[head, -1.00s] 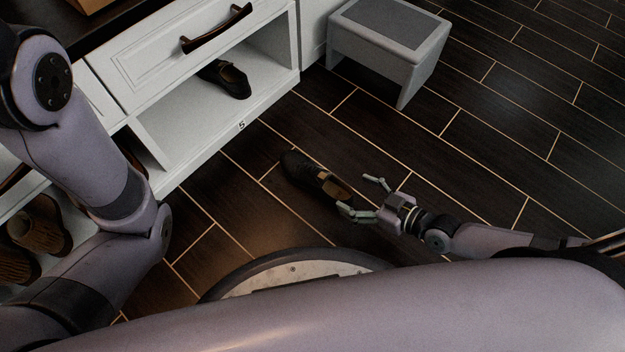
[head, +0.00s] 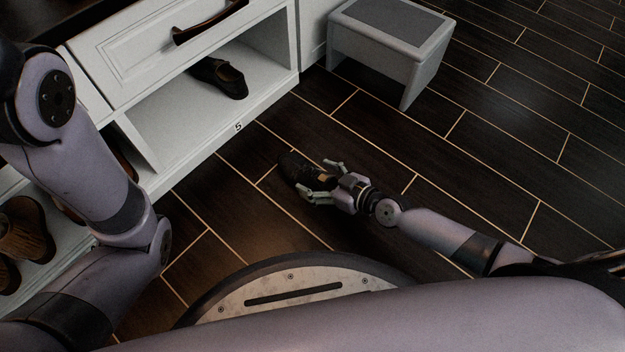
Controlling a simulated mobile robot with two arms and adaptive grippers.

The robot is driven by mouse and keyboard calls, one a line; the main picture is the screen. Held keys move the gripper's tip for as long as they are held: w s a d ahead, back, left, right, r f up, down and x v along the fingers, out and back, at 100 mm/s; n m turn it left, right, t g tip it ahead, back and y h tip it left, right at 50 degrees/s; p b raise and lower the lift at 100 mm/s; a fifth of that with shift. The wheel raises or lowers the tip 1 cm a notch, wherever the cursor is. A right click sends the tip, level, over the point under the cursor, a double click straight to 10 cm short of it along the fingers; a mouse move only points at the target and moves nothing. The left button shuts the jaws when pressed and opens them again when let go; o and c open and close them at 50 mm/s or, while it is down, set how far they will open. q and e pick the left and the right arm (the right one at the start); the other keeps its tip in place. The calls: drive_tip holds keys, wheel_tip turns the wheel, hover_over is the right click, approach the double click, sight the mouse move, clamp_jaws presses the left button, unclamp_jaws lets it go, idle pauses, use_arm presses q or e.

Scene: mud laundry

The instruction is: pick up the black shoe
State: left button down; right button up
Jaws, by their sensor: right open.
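The black shoe (head: 294,166) lies on the dark floor in the middle of the head view, in front of the white cabinet. Its tan insole shows near the heel end. My right gripper (head: 321,178) is at that heel end with its fingers spread, one on each side of the shoe. I cannot tell whether the fingers touch it. My left arm comes in at the left, and its gripper is out of view.
Another dark shoe (head: 222,77) sits in the cabinet's open cubby (head: 190,122), marked 5. Brown shoes (head: 27,232) stand in a cubby at lower left. A grey step stool (head: 385,48) stands beyond the black shoe. The floor to the right is clear.

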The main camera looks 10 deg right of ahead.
drive_tip(key=shift+c, duration=0.4)
drive_tip(key=shift+r, duration=0.1)
drive_tip(key=c, duration=1.6)
